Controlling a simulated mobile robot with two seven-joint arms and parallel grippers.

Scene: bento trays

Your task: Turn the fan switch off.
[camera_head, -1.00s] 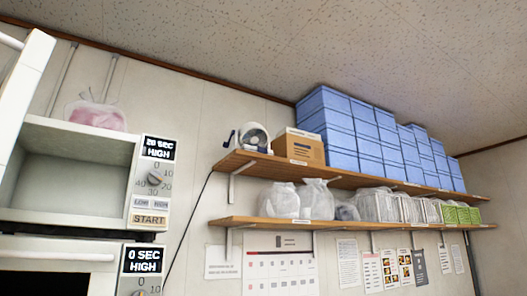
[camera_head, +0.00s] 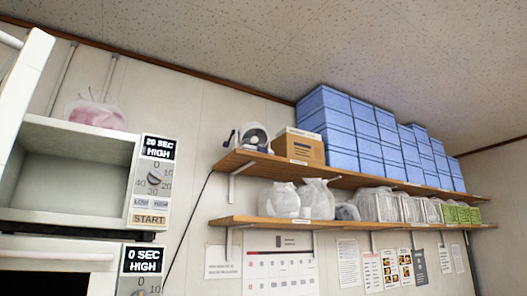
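A small white round device (camera_head: 253,137) with dark parts stands at the left end of the upper wooden shelf. It may be the fan, but it is too small to tell. I cannot make out a fan switch anywhere. A dark cord (camera_head: 188,228) hangs down the wall from the left end of that shelf. Neither of my grippers is in view.
A microwave (camera_head: 75,145) with its door open stands at left above another microwave (camera_head: 60,256). A cardboard box (camera_head: 302,149) and stacked blue boxes (camera_head: 345,135) fill the upper shelf (camera_head: 285,168). Plastic bags (camera_head: 318,200) and packs crowd the lower shelf (camera_head: 265,222).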

